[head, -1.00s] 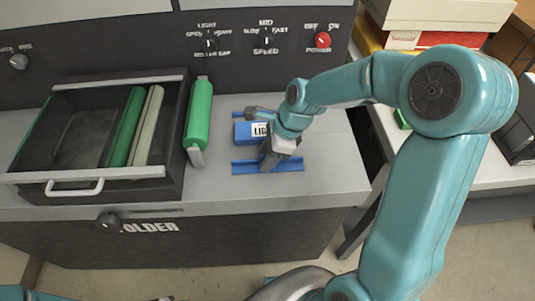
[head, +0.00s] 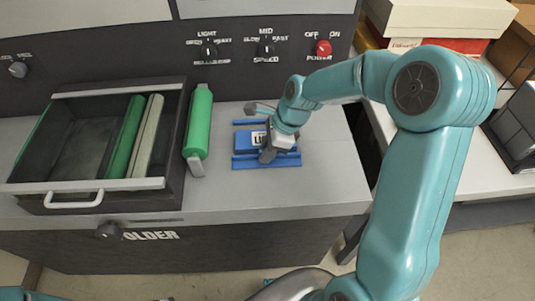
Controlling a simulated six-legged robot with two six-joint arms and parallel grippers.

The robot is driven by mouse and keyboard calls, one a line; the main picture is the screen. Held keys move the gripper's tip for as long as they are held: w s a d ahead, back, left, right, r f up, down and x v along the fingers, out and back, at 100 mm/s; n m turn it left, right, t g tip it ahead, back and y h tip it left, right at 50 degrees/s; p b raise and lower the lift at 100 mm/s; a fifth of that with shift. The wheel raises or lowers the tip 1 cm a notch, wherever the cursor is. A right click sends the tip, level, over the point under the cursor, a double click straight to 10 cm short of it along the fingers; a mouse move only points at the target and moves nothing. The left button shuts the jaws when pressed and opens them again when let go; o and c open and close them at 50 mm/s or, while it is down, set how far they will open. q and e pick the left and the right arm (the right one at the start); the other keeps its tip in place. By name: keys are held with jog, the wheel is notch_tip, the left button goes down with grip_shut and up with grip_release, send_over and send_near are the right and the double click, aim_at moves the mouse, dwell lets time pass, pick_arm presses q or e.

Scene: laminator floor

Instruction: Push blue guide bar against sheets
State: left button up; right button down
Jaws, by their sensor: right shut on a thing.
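The blue guide bar (head: 245,163) lies on the grey machine top, along the near side of a blue block with a white label (head: 244,141). The bar looks close against the block; any small gap is hard to see. A second thin blue strip (head: 242,122) runs behind the block. No separate loose sheets can be made out. My right gripper (head: 267,156) points down and is shut on the guide bar, hiding part of the bar and label. My left gripper is not in view.
A green roller (head: 198,122) stands left of the bar, beside an open dark drawer (head: 75,130) holding green and beige rolls. Behind are control knobs and a red power button (head: 323,47). The machine top right of the bar (head: 335,170) is clear.

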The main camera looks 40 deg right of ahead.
jog(key=shift+w+d, duration=0.15)
jog(key=shift+w, duration=0.1)
jog(key=shift+s, duration=0.1)
jog(key=c, duration=1.1)
grip_release()
jog(key=shift+s, duration=0.1)
